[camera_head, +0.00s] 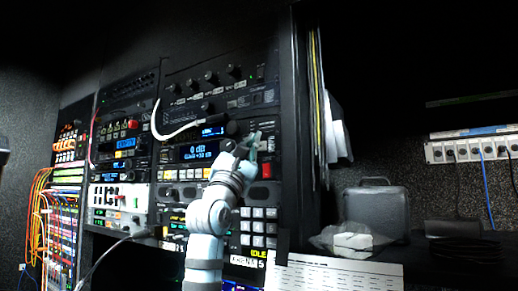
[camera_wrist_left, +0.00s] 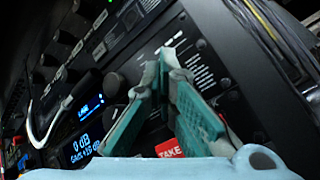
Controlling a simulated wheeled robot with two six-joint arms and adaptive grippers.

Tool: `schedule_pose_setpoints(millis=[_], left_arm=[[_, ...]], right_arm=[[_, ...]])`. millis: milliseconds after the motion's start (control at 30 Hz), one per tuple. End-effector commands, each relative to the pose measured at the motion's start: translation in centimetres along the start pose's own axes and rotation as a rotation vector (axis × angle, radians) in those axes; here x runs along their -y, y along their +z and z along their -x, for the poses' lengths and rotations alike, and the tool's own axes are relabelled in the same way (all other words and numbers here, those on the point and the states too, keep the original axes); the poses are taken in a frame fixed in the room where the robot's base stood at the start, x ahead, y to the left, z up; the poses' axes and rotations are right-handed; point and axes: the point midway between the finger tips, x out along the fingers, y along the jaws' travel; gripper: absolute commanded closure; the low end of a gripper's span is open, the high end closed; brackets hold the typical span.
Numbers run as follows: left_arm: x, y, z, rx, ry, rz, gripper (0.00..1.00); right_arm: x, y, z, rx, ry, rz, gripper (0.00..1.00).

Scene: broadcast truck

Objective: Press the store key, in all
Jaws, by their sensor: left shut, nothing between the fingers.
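My left gripper (camera_head: 256,139) is in front of the rack's right-hand unit, right of the blue display (camera_head: 198,151). In the left wrist view its green fingers (camera_wrist_left: 165,55) meet at the tips, shut and empty, over a dark panel with small pale marks (camera_wrist_left: 177,38). I cannot tell whether the tips touch the panel. I cannot read a store label on any key. A red key (camera_head: 266,171) sits just below the gripper; in the left wrist view it reads TAKE (camera_wrist_left: 169,148). My right gripper is not in view.
A keypad of pale keys (camera_head: 258,226) is lower in the rack. A white cable (camera_head: 172,134) loops out left of the gripper. A rack side panel (camera_head: 300,110) stands close on the right. A dark case (camera_head: 377,207) and a printed sheet (camera_head: 335,274) lie on the desk.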

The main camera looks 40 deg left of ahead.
Motion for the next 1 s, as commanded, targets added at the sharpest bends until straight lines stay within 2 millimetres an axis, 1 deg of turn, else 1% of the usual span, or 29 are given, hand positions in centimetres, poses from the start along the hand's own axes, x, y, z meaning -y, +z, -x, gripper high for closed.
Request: schedule_pose_setpoints(millis=[33,100,400,600,1000], left_arm=[[-0.1,0.0,0.6,0.002,0.002,0.0,1.0],[-0.4,0.3,1.2,0.002,0.002,0.0,1.0],[-1.9,1.8,3.2,0.001,0.002,0.0,1.0],[-2.2,2.2,3.4,0.0,0.001,0.0,1.0],[-2.2,2.2,3.3,0.0,0.001,0.0,1.0]], right_arm=[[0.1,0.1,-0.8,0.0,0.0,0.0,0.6],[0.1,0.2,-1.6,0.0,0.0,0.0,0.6],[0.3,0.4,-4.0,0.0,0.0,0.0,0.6],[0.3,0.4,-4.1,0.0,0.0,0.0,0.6],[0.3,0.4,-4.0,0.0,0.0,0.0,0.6]])
